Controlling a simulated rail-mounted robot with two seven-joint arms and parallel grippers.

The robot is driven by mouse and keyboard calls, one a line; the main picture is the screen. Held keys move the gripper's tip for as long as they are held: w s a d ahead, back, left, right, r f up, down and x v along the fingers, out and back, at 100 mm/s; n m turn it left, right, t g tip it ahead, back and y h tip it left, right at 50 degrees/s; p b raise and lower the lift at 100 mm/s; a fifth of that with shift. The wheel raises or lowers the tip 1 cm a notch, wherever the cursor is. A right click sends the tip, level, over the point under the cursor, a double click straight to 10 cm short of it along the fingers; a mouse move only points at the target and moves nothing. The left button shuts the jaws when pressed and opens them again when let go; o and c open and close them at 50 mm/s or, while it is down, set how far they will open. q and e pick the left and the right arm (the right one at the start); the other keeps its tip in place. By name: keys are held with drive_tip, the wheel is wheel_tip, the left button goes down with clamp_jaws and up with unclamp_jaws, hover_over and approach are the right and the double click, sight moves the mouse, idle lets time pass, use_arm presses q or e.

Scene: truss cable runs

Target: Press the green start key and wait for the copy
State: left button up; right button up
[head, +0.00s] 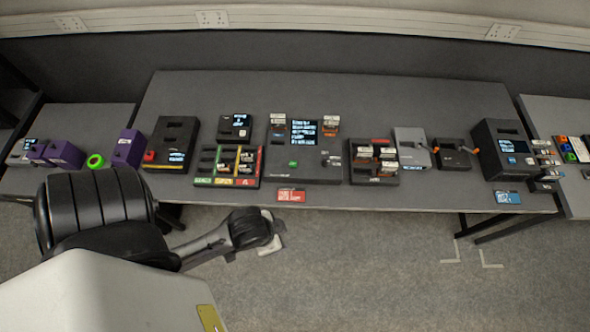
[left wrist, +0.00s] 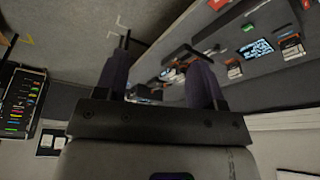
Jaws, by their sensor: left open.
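The green start key (head: 293,163) is a small green button on the dark copying unit (head: 300,176) in the middle of the table. The unit has a lit screen (head: 305,133) with text and a labelled module standing on each side of it. In the left wrist view the green key (left wrist: 249,27) shows at the upper right, near the lit screen (left wrist: 257,48). My left gripper (left wrist: 160,80) is open, with two dark fingers apart and nothing between them. In the head view my left arm's end hangs before the table's front edge, apart from the key. My right gripper is not in view.
A tray of labelled modules (head: 228,167) stands left of the unit, and another module holder (head: 373,162) stands right. A red card (head: 291,196) is at the table's front edge below the unit. Purple blocks (head: 63,154) and a bright green ring (head: 96,161) are at far left.

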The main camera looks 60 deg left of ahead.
use_arm(q)
drive_tip(key=shift+w+a+r, duration=0.1)
drive_tip(key=shift+w+a, duration=0.3)
drive_tip(key=shift+a, duration=0.45)
drive_tip(key=shift+c, duration=0.4)
drive_tip(key=shift+d, duration=0.3)
drive_tip(key=c, duration=1)
clamp_jaws()
drive_tip(key=shift+a, duration=0.2)
drive_tip(key=shift+d, duration=0.15)
